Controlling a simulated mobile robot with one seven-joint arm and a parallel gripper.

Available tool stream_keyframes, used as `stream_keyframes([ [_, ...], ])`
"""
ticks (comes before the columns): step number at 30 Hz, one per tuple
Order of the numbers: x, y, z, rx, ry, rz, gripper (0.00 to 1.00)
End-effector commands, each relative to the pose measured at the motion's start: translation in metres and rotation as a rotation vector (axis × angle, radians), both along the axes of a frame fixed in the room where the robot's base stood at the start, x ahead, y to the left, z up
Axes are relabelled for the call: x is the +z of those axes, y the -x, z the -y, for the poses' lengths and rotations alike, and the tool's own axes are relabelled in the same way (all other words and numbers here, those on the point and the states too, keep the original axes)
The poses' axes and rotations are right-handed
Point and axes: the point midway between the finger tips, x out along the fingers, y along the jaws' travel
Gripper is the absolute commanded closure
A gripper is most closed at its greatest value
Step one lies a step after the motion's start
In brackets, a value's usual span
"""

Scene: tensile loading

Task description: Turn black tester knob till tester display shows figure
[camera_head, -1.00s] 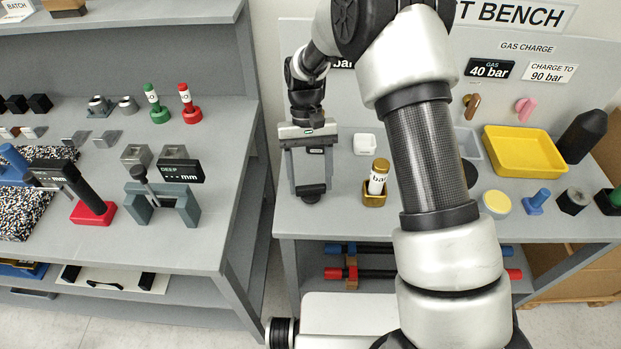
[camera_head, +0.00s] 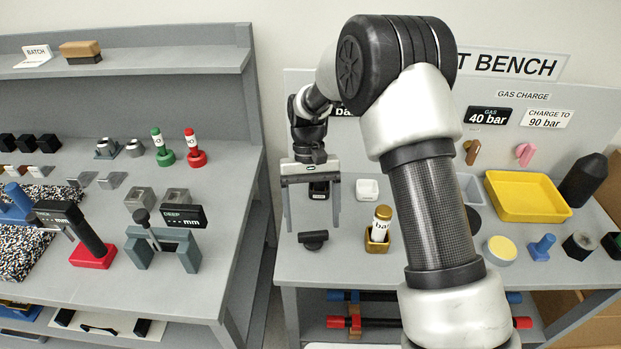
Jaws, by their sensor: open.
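A black knob-like piece (camera_head: 313,239), with a wide bar on a short round base, is at the front left of the right-hand bench. My gripper (camera_head: 311,226) points down over the bench, its two fingers wide apart and empty. The fingertips appear just behind and above the black piece; I cannot tell if they touch it. A small dark object with a pale label (camera_head: 319,190) shows between the fingers. A dark sign or display reading "bar" (camera_head: 347,111) is mostly hidden behind my arm, so any figure on it cannot be read. I cannot tell for sure which is the tester.
A white dish (camera_head: 367,190) and a brass holder with a white-labelled cylinder (camera_head: 380,231) stand right of my gripper. A yellow tray (camera_head: 526,197) lies further right. The left bench (camera_head: 215,245) holds gauges showing dashes and "mm". A gap separates the benches.

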Motion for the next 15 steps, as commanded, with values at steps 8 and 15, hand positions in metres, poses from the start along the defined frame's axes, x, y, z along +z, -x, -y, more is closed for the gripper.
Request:
stream_keyframes([
  [8, 0.064, -0.027, -0.005, 0.0, -0.002, 0.006, 0.22],
  [15, 0.113, -0.047, -0.008, 0.0, -0.002, 0.005, 0.22],
])
